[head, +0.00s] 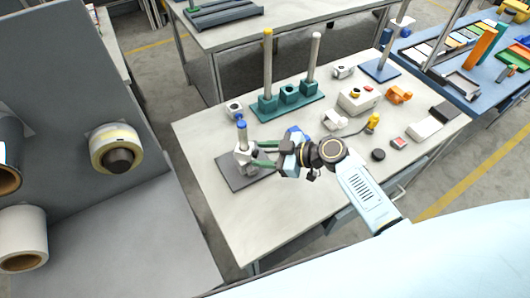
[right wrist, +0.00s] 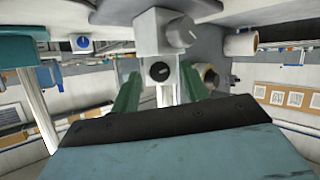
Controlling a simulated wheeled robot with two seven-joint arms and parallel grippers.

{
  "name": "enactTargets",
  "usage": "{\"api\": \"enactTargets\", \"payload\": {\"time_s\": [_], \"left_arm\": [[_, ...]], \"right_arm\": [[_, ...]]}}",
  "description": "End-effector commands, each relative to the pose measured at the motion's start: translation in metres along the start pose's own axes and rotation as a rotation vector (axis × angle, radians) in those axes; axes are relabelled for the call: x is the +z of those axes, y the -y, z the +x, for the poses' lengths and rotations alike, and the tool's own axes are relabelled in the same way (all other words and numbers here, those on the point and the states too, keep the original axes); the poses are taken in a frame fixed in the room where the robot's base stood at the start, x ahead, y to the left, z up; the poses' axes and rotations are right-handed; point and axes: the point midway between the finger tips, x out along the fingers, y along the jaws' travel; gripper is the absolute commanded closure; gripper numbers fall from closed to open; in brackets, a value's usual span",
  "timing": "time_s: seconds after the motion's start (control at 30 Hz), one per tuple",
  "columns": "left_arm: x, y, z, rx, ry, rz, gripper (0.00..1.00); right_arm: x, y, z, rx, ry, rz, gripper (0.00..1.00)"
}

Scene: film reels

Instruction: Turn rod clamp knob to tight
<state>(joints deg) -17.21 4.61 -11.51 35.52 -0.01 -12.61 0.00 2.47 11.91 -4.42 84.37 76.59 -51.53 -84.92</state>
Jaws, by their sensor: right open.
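The rod clamp (head: 243,158) is a pale grey block on an upright rod with a blue top (head: 240,124). The rod stands on a dark grey base plate (head: 237,180). My right gripper (head: 262,155) has green fingers that reach toward the clamp from the right. In the right wrist view, the fingers (right wrist: 158,92) are apart. A dark round knob (right wrist: 160,71) with a light mark shows between them on the clamp. A grey knob (right wrist: 182,32) also sits on the clamp block. Contact between fingers and knob cannot be told. My left gripper is not in view.
A teal stand (head: 288,103) with two upright rods is behind the clamp. A beige box (head: 356,100), small grey clamps, a yellow-knobbed part (head: 373,122) and a black puck (head: 378,155) lie to the right. The table's front left (head: 245,225) is clear.

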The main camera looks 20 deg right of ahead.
Motion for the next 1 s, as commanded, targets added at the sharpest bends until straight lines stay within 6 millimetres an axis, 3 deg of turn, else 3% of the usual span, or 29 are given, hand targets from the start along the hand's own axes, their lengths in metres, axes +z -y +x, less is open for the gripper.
{"api": "enactTargets", "payload": {"time_s": [0.07, 0.4, 0.73, 1.0], "left_arm": [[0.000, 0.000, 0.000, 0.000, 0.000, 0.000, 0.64], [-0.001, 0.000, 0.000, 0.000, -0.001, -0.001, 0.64], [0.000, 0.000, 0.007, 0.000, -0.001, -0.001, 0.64], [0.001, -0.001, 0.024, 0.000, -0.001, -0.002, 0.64]], "right_arm": [[0.000, 0.000, 0.000, 0.000, 0.000, 0.000, 0.55], [0.000, 0.000, -0.001, 0.000, 0.000, 0.000, 1.00], [0.002, -0.001, 0.000, -0.022, 0.002, 0.048, 1.00], [0.003, -0.003, 0.001, -0.088, 0.002, 0.209, 1.00]]}}
